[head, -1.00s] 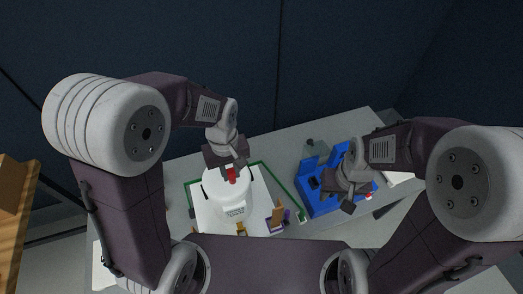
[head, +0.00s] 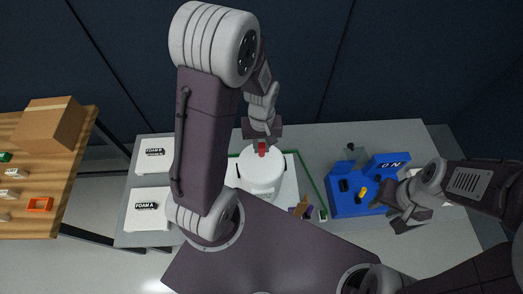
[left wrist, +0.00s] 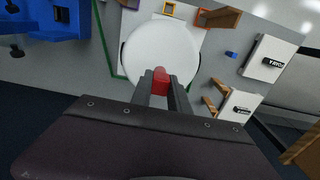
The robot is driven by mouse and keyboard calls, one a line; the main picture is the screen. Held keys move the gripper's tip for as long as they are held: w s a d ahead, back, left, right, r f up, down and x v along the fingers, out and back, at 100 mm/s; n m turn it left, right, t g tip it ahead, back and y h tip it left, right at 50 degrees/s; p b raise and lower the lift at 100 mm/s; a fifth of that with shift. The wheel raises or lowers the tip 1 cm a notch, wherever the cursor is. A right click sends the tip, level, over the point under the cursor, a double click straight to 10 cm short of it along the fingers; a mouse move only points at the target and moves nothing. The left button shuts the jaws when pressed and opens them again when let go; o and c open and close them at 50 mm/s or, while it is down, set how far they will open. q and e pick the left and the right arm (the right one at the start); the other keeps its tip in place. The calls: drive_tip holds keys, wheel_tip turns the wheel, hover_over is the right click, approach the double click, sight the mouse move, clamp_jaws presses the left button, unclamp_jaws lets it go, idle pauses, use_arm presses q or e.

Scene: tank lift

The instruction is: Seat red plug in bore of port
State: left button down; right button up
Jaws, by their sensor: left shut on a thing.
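The red plug (head: 262,148) is between the fingers of my left gripper (head: 261,143), at the far edge of a white round tank (head: 260,178). In the left wrist view the red plug (left wrist: 160,80) sits between two dark fingers, in front of the tank's white round top (left wrist: 165,45). My left gripper is shut on it. The port and its bore cannot be made out; the plug and fingers cover that part of the tank. I cannot tell whether the plug touches the tank. My right gripper (head: 406,218) is at the near right of the blue fixture; its jaws are unclear.
The blue fixture (head: 348,208) stands right of the tank, with a yellow piece (head: 363,192) on it. A green-edged frame surrounds the tank. White foam blocks (head: 148,208) lie on the grey table's left. A wooden table (head: 60,195) with a cardboard box (head: 52,122) stands further left.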

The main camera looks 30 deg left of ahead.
sight(261, 153)
use_arm(q)
drive_tip(key=shift+s+a+f, duration=0.1)
drive_tip(key=shift+f, duration=0.2)
wheel_tip(261, 153, down, 3)
drive_tip(key=shift+s+r, duration=0.1)
drive_tip(key=shift+w+f, duration=0.25)
drive_tip(key=shift+f, duration=0.15)
drive_tip(key=shift+s, duration=0.1)
drive_tip(key=shift+f, duration=0.25)
drive_tip(key=c, duration=1.3)
unclamp_jaws()
drive_tip(key=shift+o, duration=0.2)
drive_tip(key=shift+r, duration=0.15)
